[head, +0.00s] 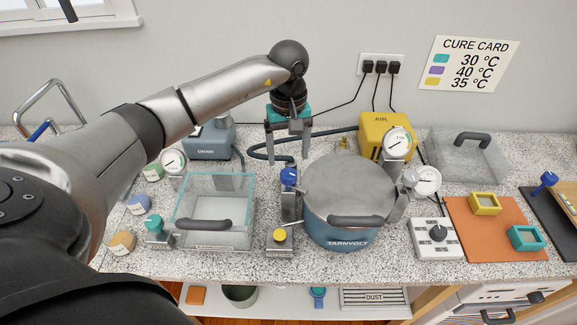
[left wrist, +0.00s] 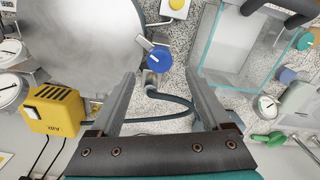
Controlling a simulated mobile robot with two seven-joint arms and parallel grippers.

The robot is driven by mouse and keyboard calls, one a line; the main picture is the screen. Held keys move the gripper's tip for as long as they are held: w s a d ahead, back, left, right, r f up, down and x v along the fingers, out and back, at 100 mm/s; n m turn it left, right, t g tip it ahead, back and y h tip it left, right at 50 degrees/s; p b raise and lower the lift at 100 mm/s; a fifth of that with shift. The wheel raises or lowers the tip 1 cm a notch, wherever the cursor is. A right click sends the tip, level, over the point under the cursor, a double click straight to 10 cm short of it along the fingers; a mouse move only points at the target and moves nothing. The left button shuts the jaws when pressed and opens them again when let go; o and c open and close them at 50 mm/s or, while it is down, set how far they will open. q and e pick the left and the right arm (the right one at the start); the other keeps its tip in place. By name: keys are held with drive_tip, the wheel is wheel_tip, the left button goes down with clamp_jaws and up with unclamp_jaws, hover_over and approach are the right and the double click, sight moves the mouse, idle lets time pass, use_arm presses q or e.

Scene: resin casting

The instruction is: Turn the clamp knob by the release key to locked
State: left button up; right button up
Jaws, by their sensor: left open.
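A blue clamp knob (head: 289,177) stands on a bracket at the left side of the big lidded pot (head: 352,185). In the left wrist view the knob (left wrist: 158,60) is round and blue, with a grey bar at its upper left. A yellow round key (head: 280,235) on a grey block stands in front of it and shows at the top of the left wrist view (left wrist: 177,4). My left gripper (head: 288,160) points down, open and empty, over the area just behind the knob. Its fingers (left wrist: 161,76) straddle the knob's line without visible contact. My right gripper is out of view.
A clear glass-walled box (head: 214,240) stands left of the knob. A yellow pump (head: 385,132) with a gauge is behind the pot. A grey hose (head: 262,155) runs behind the knob.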

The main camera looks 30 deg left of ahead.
sight(288, 172)
use_arm(q)
wheel_tip(288, 172, down, 6)
drive_tip(key=shift+r, duration=0.1)
drive_tip(key=shift+c, duration=0.3)
clamp_jaws()
idle(0.5)
drive_tip(key=shift+n, duration=0.4)
drive_tip(key=shift+n+b, duration=0.4)
drive_tip(key=shift+n, duration=0.5)
drive_tip(key=shift+n+b, duration=0.45)
drive_tip(key=shift+n, duration=1.25)
